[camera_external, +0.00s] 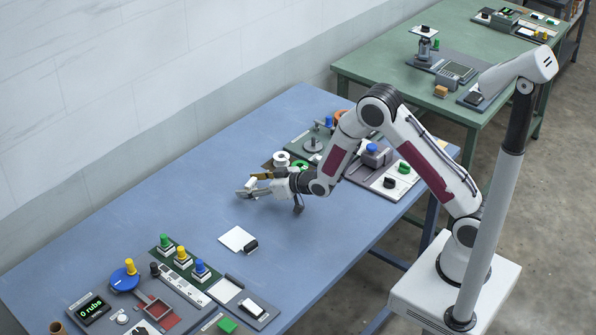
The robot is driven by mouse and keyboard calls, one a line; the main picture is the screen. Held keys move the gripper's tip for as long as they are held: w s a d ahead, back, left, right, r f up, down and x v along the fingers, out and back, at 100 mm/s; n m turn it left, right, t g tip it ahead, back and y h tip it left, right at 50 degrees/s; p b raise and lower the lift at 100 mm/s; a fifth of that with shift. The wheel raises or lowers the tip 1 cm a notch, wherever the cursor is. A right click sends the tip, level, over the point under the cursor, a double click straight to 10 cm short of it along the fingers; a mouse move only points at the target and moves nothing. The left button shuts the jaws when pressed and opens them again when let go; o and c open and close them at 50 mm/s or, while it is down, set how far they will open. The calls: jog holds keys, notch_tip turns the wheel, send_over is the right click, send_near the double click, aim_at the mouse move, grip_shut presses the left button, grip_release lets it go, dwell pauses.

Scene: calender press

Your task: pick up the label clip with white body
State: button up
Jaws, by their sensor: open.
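My gripper (254,185) is open, low over the blue table near its middle, with its fingers pointing left. A small white piece (250,184) shows between the fingers. It may be the label clip with white body, but it is too small and partly covered to tell, and I cannot tell whether the fingers touch it. A flat white square (236,238) with a black block (251,246) at its right corner lies on the table below the gripper in the picture.
Spools (281,159) stand just behind my gripper, beside a grey board with several parts. At the front left is a panel with a display (94,310), coloured knobs and a red tray (160,315). The blue table (150,215) is bare at left. A green table stands behind.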

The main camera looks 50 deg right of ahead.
aim_at(251, 182)
jog(key=c, duration=1)
jog(key=shift+c, duration=0.2)
jog(key=shift+r, duration=5)
